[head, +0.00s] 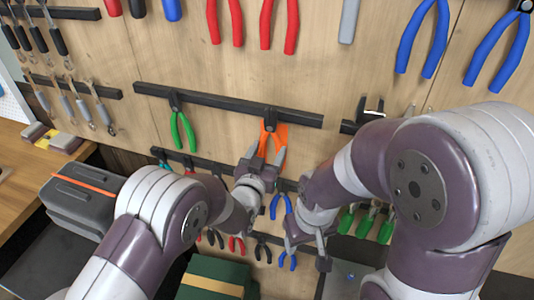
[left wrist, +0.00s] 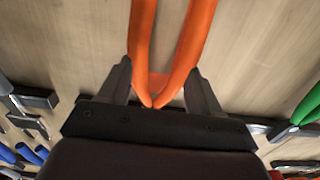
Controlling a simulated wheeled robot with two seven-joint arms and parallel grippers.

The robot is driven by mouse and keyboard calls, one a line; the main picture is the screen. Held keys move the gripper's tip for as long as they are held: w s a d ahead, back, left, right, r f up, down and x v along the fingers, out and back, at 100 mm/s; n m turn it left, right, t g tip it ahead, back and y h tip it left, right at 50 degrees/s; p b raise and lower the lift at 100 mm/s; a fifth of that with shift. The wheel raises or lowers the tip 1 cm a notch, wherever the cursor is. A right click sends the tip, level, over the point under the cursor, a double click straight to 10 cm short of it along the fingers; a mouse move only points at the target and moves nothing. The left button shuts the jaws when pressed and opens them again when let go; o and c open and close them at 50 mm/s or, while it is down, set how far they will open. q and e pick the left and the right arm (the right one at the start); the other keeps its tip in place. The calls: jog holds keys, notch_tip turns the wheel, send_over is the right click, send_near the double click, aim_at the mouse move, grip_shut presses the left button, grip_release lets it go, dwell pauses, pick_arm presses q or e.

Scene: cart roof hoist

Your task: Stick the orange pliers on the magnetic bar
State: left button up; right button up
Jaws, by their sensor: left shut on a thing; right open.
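The orange pliers (head: 268,138) are upright against the wooden wall in the head view, their dark head overlapping the long black magnetic bar (head: 225,106) near its right end. I cannot tell whether head and bar touch. My left gripper (head: 267,160) is shut on the orange handles from below. In the left wrist view, the orange handles (left wrist: 188,55) run between its two fingers (left wrist: 162,88). Green-handled pliers (head: 182,130) hang on the same bar, to the left. My right gripper (head: 308,247) is open and empty, lower and to the right.
Red-handled tools (head: 279,25) and blue-handled tools (head: 422,38) hang above. More pliers (head: 281,206) hang below, close to both grippers. A dark toolbox (head: 85,195) stands at left and a green box (head: 215,278) below. The wall between the green and orange pliers is bare.

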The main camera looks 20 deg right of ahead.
pick_arm(q)
jog(key=shift+r, duration=0.15)
jog(key=o, duration=1)
jog(key=shift+o, duration=1.4)
jog(key=shift+d, duration=0.1)
